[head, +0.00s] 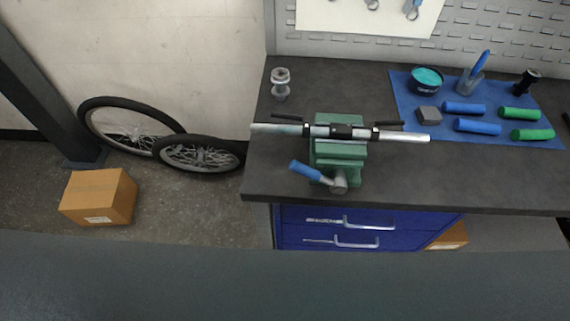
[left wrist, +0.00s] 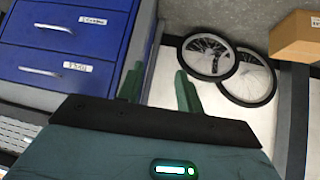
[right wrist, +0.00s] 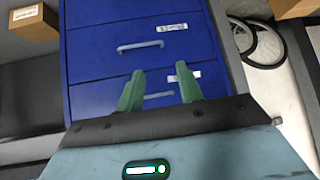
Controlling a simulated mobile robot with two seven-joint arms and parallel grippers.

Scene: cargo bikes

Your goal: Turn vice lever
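A green vice (head: 338,160) stands at the front edge of the dark workbench and clamps a silver handlebar (head: 408,137) that lies across it. The vice lever (head: 307,171) has a blue grip and points up and to the left from the screw at the vice's front. Neither gripper shows in the head view. In the left wrist view my left gripper (left wrist: 160,85) has its green fingers apart with nothing between them. In the right wrist view my right gripper (right wrist: 160,85) also has its fingers apart and empty, in front of blue drawers. The vice is in neither wrist view.
The workbench (head: 262,170) holds a blue mat (head: 408,88) with several blue and green grips, a bowl (head: 426,82) and a tool cup (head: 470,78). Blue drawers (head: 375,228) sit below. Wheels (head: 200,155) and a cardboard box (head: 98,197) stand on the floor at left.

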